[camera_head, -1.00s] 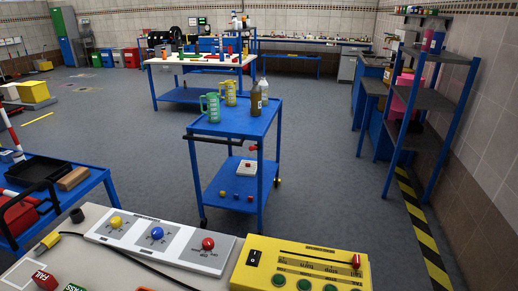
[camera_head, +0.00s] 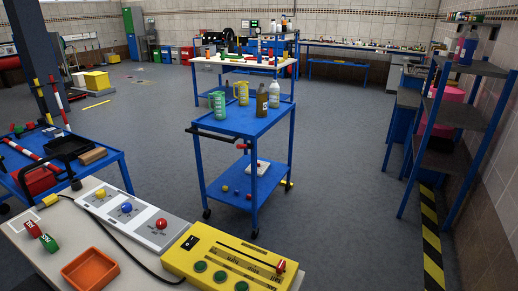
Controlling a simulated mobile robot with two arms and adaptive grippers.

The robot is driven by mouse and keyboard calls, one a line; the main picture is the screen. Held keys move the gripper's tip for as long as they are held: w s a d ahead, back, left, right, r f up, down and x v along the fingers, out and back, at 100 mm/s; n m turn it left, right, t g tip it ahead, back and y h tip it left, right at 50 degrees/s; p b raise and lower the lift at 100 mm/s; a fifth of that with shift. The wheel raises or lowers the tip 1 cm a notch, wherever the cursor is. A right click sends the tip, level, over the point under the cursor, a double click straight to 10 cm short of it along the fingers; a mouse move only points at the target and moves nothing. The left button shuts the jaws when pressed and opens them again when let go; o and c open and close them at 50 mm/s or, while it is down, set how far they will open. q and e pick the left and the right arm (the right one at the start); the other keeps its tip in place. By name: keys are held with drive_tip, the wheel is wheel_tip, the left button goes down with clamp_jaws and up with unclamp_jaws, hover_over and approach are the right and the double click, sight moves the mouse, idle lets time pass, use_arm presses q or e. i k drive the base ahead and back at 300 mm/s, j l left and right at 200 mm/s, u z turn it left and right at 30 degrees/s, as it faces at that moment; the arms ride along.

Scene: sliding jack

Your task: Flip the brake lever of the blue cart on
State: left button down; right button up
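The blue cart (camera_head: 248,122) stands in mid-floor, with two shelves and a black push handle (camera_head: 209,135) at its left end. A small red piece (camera_head: 242,146) shows just below its top shelf, near the front corner post. It looks like the brake lever, but it is too small to tell its setting. The top shelf bears a green jug (camera_head: 217,105), a yellow jug (camera_head: 241,93), a brown bottle (camera_head: 262,101) and a pale bottle (camera_head: 274,94). Neither of my grippers is in view.
A table with a yellow control box (camera_head: 225,254), a grey switch panel (camera_head: 150,228) and an orange tray (camera_head: 91,270) fills the near left. Another blue cart (camera_head: 110,161) stands at left. Shelving (camera_head: 459,115) stands at right. Grey floor (camera_head: 340,190) is clear right of the middle cart.

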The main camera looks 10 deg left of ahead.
sight(249, 147)
drive_tip(key=i+l, duration=0.2)
drive_tip(key=i+l+u, duration=0.15)
drive_tip(key=l, duration=0.25)
drive_tip(key=i+l, duration=0.2)
drive_tip(key=l, duration=0.15)
drive_tip(key=i+l+u, duration=0.15)
drive_tip(key=l, duration=0.15)
drive_tip(key=i+l, duration=0.15)
drive_tip(key=l, duration=0.2)
drive_tip(key=i+l+u, duration=0.1)
drive_tip(key=i, duration=0.4)
drive_tip(key=i+l+u, duration=0.1)
drive_tip(key=i+l, duration=0.15)
drive_tip(key=i, duration=0.2)
drive_tip(key=i+l+u, duration=0.1)
drive_tip(key=i, duration=0.35)
drive_tip(key=i+l+u, duration=0.1)
drive_tip(key=i+l, duration=0.3)
drive_tip(key=i, duration=0.05)
